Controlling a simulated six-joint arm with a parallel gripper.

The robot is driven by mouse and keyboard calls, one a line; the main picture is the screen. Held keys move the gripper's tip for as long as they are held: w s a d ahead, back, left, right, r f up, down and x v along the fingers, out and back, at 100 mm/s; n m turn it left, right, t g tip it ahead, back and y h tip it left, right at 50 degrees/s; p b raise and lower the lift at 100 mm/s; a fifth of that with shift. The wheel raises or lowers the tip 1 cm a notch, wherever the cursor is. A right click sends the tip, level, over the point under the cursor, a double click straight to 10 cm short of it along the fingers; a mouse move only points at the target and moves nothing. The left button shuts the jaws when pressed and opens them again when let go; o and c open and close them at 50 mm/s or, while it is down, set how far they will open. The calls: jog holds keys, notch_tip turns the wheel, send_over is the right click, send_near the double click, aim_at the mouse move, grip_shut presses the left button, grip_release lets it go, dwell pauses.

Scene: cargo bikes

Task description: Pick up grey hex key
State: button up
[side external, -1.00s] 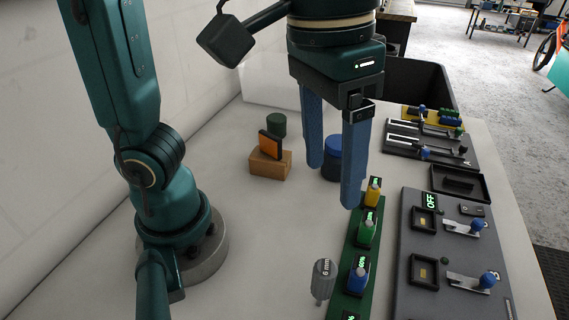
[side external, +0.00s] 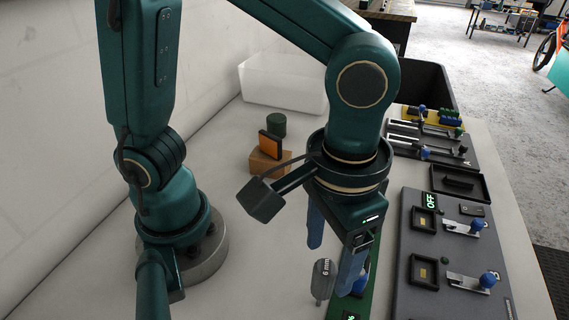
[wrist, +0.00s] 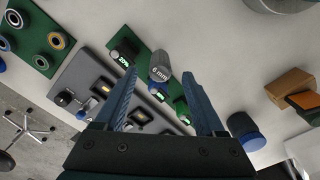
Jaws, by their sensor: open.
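The grey hex key (side external: 323,279), with "6 mm" on its grey handle, stands upright on the table beside the left edge of the green strip. In the wrist view the hex key (wrist: 160,66) shows ahead, between the fingertips. My gripper (side external: 330,268) points down with its two blue fingers apart and nothing held. It is above and just behind the hex key in the side view. In the wrist view the open gripper (wrist: 159,76) has not closed around the key. The key's lower shaft is mostly hidden in the wrist view.
The green strip (side external: 361,300) with displays and knobs is close on the right. A grey panel (side external: 450,230) with blue-knobbed levers lies further right. A wooden block (side external: 268,163) with an orange piece is behind. Table left of the key is bare.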

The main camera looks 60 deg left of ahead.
aim_at(324, 280)
jog(key=shift+f, duration=3.1)
grip_shut()
